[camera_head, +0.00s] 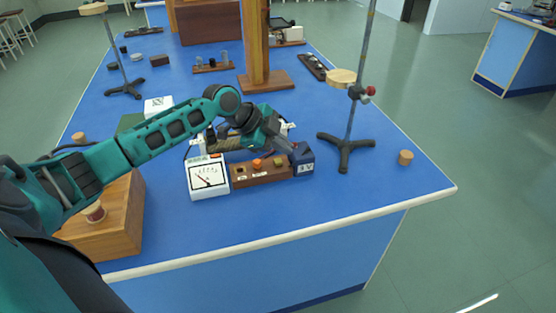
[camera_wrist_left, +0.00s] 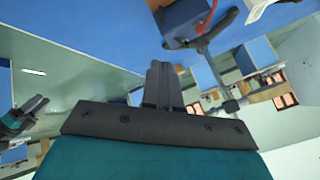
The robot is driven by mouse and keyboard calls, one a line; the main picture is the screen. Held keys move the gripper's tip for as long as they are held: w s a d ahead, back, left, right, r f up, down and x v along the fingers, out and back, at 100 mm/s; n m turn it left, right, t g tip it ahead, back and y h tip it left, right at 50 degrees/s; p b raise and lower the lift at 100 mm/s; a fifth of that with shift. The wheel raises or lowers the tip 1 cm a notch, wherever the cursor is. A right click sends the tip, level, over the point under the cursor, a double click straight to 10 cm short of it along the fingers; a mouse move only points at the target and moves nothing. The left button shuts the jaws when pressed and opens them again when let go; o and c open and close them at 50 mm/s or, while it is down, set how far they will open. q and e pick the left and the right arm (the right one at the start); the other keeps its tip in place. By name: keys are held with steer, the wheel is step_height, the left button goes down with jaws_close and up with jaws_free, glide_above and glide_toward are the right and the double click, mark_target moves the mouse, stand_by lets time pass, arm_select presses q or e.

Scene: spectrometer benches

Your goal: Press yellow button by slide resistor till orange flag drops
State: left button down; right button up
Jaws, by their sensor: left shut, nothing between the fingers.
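A brown wooden block (camera_head: 262,172) stands near the front of the blue bench and carries small knobs with labels below them. An orange one (camera_head: 257,163) is clearest; I cannot tell which is the yellow button or whether an orange piece is the flag. The slide resistor (camera_head: 228,143) lies behind it, partly hidden by my left arm. My left gripper (camera_head: 293,148) is shut and empty, its tips close to the blue 3 V box (camera_head: 303,160) at the block's right end. The shut fingers (camera_wrist_left: 162,85) also show in the left wrist view. My right gripper (camera_wrist_left: 28,112) seems to show there, small and unclear.
A white dial meter (camera_head: 207,178) stands left of the block. A tripod stand (camera_head: 347,141) with a wooden disc is to the right, near a cork (camera_head: 405,157). A wooden box (camera_head: 120,222) is at front left. The bench front is clear.

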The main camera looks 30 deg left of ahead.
arm_select(q)
step_height(320, 180, up, 4)
steer(key=t, duration=0.1)
glide_above(275, 161)
steer(key=shift+s+f, duration=0.1)
steer(key=shift+f, duration=0.15)
step_height(275, 161, down, 8)
steer(key=b, duration=0.6)
steer(key=shift+f+b, duration=0.3)
steer(key=shift+b, duration=0.15)
stand_by(0.9)
stand_by(0.5)
